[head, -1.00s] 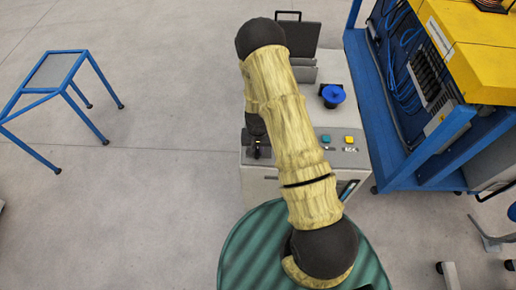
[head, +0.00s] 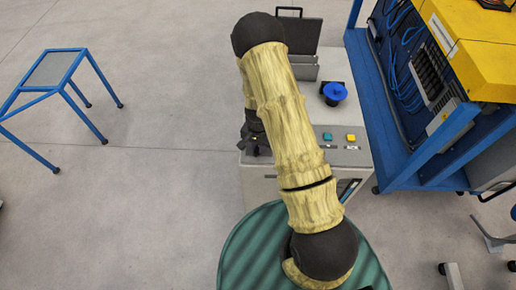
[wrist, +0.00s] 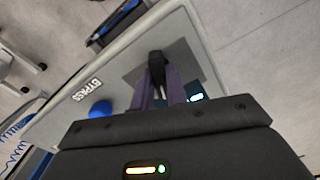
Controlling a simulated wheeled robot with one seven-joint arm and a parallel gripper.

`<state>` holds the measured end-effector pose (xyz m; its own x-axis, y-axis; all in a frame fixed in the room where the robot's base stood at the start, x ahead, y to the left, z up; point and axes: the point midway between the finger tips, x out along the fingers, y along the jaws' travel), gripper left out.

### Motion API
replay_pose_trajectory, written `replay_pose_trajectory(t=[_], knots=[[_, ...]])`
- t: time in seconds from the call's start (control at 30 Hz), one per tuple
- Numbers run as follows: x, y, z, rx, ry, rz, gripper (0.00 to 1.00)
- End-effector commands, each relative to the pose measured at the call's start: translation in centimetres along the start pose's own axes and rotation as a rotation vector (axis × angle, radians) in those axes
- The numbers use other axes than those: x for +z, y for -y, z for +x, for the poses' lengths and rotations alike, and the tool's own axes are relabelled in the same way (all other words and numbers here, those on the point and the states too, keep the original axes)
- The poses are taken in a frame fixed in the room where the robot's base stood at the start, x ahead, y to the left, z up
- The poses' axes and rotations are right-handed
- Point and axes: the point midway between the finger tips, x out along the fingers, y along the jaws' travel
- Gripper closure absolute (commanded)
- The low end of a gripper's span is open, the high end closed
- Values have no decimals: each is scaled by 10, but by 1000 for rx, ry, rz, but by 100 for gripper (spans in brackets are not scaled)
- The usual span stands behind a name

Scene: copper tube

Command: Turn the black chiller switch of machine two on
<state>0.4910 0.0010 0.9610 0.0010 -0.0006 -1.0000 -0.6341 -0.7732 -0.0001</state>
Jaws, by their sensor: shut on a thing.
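A black switch (wrist: 156,60) stands on a dark plate on the light grey panel in the wrist view. My gripper (wrist: 160,80) has its two purple fingers at either side of this switch, shut on it. Part of the switch is hidden between the fingers. In the head view my arm reaches over the machine cabinet (head: 353,157), with the dark wrist end at the panel's left edge. The switch itself cannot be told apart from my gripper there. A lit teal indicator (wrist: 196,98) shows beside the fingers in the wrist view.
The panel also carries a teal button (head: 327,136), a yellow button (head: 351,137) and a blue knob (head: 334,92). A blue frame with a yellow top (head: 470,50) stands close on the right. A small blue table (head: 52,70) is far left, with clear floor between.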

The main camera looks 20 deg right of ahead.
Motion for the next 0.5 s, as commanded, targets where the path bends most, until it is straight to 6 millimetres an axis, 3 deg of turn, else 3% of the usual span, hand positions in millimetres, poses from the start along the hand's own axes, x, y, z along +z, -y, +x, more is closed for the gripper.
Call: replay_pose_trajectory(t=[0.5], knots=[[2, 0, 1, 3, 3, 471, 100]])
